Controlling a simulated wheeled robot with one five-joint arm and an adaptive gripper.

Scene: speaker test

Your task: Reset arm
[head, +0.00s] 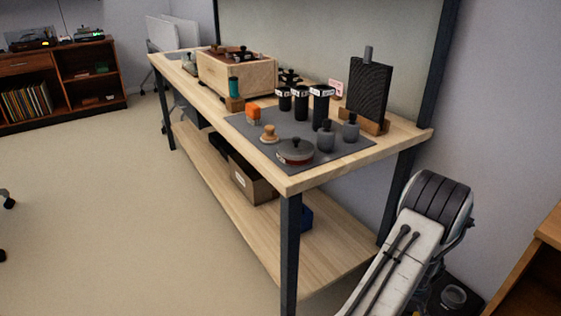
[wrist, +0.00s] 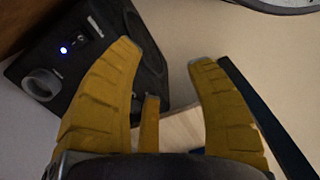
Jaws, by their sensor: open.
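My gripper (wrist: 162,56) is open in the wrist view, with its yellow ribbed fingers spread and nothing between the tips. A black speaker (wrist: 62,72) with a lit blue light and a round grey port lies behind and to the left of the left finger. I cannot tell whether the finger touches it. In the head view, my arm (head: 400,255) shows at the lower right beside the workbench, and its gripper end is hidden. A dark box with a round grey opening (head: 453,297) partly shows beyond my arm.
The wooden workbench (head: 290,182) has dark legs and a lower shelf. A wooden edge (head: 535,265) stands close at the lower right.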

